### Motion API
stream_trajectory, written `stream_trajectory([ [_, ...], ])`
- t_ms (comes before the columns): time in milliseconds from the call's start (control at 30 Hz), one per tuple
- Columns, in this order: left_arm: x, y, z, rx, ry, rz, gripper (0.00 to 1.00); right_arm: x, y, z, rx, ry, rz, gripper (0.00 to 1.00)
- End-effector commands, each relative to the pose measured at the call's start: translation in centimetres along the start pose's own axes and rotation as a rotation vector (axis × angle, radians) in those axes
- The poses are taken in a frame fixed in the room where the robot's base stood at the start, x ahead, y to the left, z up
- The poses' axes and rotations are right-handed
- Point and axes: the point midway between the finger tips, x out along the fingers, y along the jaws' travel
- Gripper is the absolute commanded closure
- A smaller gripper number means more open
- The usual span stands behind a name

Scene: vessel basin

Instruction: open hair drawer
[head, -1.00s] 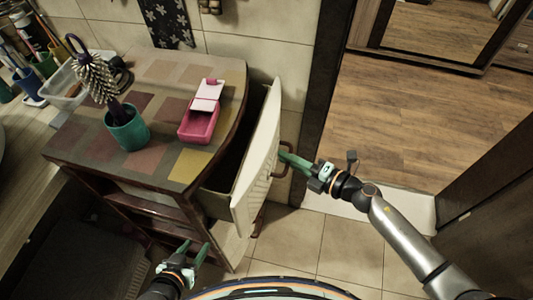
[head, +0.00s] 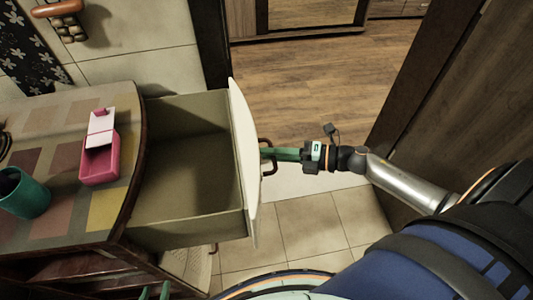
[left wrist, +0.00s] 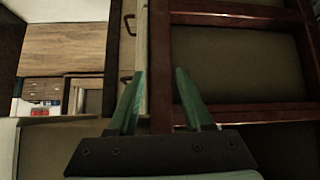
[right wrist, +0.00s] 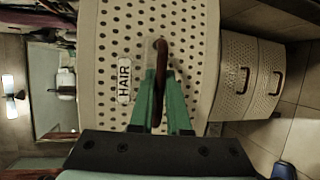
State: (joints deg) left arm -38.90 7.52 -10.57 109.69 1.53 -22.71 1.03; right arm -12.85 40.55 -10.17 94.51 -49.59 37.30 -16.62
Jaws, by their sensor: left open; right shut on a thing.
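The hair drawer (head: 190,165) is pulled well out of the cabinet in the head view, and its inside looks empty. Its pale front shows a label reading HAIR (right wrist: 124,84) in the right wrist view. My right gripper (head: 276,154) is shut on the drawer's dark curved handle (right wrist: 161,62); the handle stands between the fingers in the right wrist view (right wrist: 160,95). My left gripper (head: 154,291) is only just in the head view at the bottom edge. It is open and empty in the left wrist view (left wrist: 158,98), facing the cabinet's reddish wooden frame.
The tiled cabinet top (head: 60,150) holds a pink box (head: 100,162) with its lid up and a teal cup (head: 24,194). More perforated drawers (right wrist: 250,78) with handles are shut beside the open one. Tiled floor (head: 310,230) is free in front; a dark wooden door (head: 470,90) stands right.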

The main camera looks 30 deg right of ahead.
Motion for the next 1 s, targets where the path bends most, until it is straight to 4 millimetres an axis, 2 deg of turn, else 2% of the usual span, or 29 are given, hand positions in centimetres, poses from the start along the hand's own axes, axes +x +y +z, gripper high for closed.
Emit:
stream_trajectory([
  [233,-0.01,0.03,-0.05,0.0,0.0,0.001,0.5,-0.01,0.06,0.06,0.0,-0.001,0.001,1.0],
  [267,-0.01,0.04,-0.05,0.0,0.0,0.001,0.5,0.0,0.06,0.06,0.0,-0.001,0.001,0.83],
  [500,0.0,0.05,-0.09,0.0,0.001,0.001,0.5,0.01,0.04,0.04,0.0,-0.001,0.0,0.56],
  [867,0.0,0.06,-0.14,0.0,0.002,0.001,0.5,0.01,0.0,0.02,0.0,-0.001,0.0,0.55],
  [1000,0.03,0.06,-0.12,0.0,0.002,0.001,0.5,-0.64,-0.09,0.02,0.001,-0.001,-0.002,0.55],
])
